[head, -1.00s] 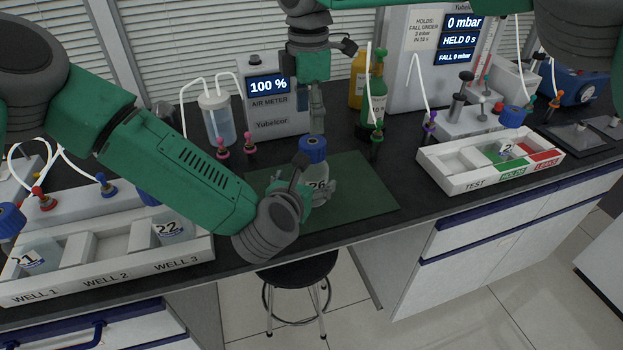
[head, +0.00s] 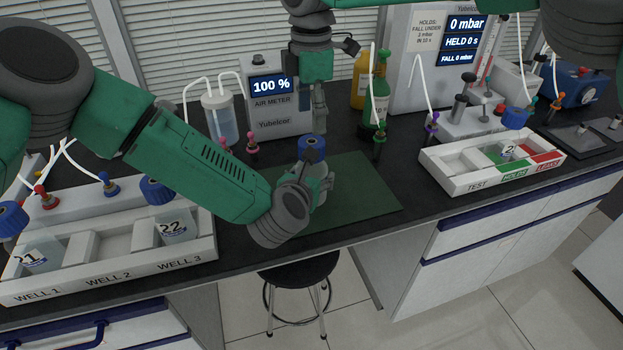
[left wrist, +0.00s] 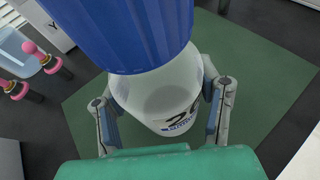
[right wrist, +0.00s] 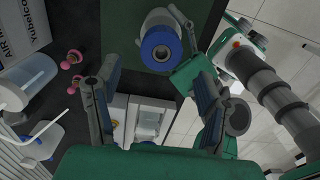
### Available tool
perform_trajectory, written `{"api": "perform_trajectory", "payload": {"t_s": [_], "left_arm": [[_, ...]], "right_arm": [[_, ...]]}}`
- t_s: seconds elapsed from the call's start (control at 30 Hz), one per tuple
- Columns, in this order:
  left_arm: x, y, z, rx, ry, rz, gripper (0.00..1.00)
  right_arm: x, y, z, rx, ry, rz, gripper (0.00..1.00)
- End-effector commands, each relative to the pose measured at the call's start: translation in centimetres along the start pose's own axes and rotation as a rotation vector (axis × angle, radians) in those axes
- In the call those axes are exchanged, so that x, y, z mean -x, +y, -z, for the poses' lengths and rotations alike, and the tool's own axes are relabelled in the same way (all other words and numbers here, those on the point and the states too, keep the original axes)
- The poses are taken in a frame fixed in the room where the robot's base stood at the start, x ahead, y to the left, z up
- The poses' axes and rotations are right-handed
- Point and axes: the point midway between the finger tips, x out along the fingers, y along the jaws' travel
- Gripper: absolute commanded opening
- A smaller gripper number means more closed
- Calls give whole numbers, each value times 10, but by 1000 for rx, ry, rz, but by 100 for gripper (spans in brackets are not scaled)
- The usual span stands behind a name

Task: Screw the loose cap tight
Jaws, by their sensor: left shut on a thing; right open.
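A glass bottle with a blue cap (head: 312,147) is held over the green mat (head: 365,190). In the left wrist view the large blue cap (left wrist: 120,30) sits on the bottle neck, and the bottle (left wrist: 160,95) shows a partly hidden number label. My left gripper (head: 318,188) is shut around the bottle's body, one finger on each side. My right gripper (head: 320,122) is open, pointing down just above the cap. In the right wrist view the cap (right wrist: 160,48) lies beyond and between the open fingers (right wrist: 160,100), not gripped. Whether the cap is tight cannot be told.
A rack labelled WELL 1 to WELL 3 (head: 110,272) holds bottles 21 and 22 at left. A tray marked TEST, HOLDS, LEAKS (head: 465,182) is at right. The air meter (head: 272,125), a green bottle (head: 377,100) and a yellow bottle (head: 359,80) stand behind.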

Motion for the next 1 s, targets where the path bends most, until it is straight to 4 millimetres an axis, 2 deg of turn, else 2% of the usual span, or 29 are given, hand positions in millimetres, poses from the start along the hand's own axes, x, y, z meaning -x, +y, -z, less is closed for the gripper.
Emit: {"api": "perform_trajectory", "payload": {"t_s": [0.4,0.8,1.0], "left_arm": [[0,-1,0,0,1,0,0],[0,0,0,-1,1,-1,0],[0,-1,0,-2,1,-1,0]], "right_arm": [[0,2,7,360,-2,-1,63],[-1,2,7,387,-1,0,63],[-22,2,6,387,1,2,63]]}}
